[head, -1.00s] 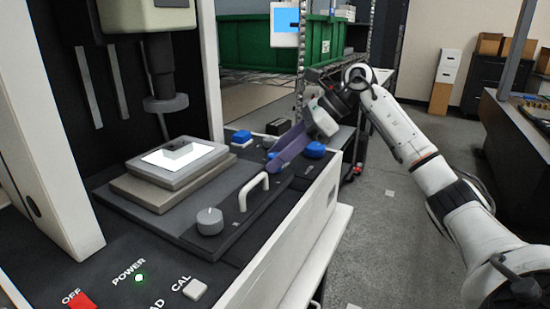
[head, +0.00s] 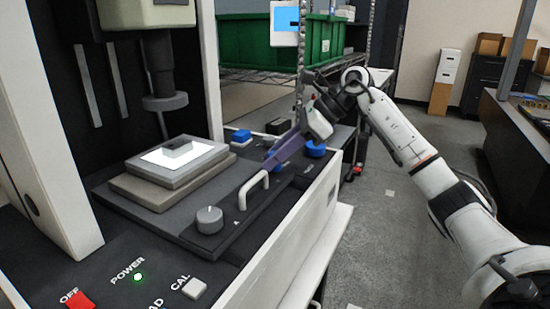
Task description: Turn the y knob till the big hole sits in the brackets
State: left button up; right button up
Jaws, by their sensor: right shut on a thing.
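My right gripper (head: 273,160) reaches in from the right, its long purple-grey fingers pointing down-left. It is shut on a blue knob (head: 272,155) on the machine's front deck, and the fingers hide much of that knob. A second blue knob (head: 316,149) stands just right of the fingers. I cannot read which one is labelled y. A small dark part (head: 177,148) lies on the bright plate of the stepped stage (head: 140,190), under the round lens head (head: 165,102). A small screen (head: 285,20) is blue with a dark mark at its right; hole and brackets are too small to tell. My left gripper is not in view.
A white arched handle (head: 253,190) and a grey knob (head: 209,219) stand near the fingers. A blue button (head: 241,136) sits behind. Red OFF (head: 79,299) and pale CAL (head: 194,288) buttons are in front. A green bin (head: 255,45) stands at the back.

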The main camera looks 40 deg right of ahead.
jog(key=shift+f+m+t+h+b, duration=0.2)
jog(key=shift+m+t+h+b, duration=0.15)
jog(key=shift+m+b, duration=0.25)
jog(key=shift+m+t+h+b, duration=0.35)
jog(key=shift+m+h+b, duration=0.2)
jog(key=shift+m, duration=0.15)
jog(key=shift+r+m+t+h+b, duration=0.2)
jog(key=shift+m+t+h+b, duration=0.15)
jog(key=shift+m+h, duration=1.15)
jog(key=shift+m, duration=0.4)
jog(key=o, duration=1.1)
jog(key=shift+c, duration=0.2)
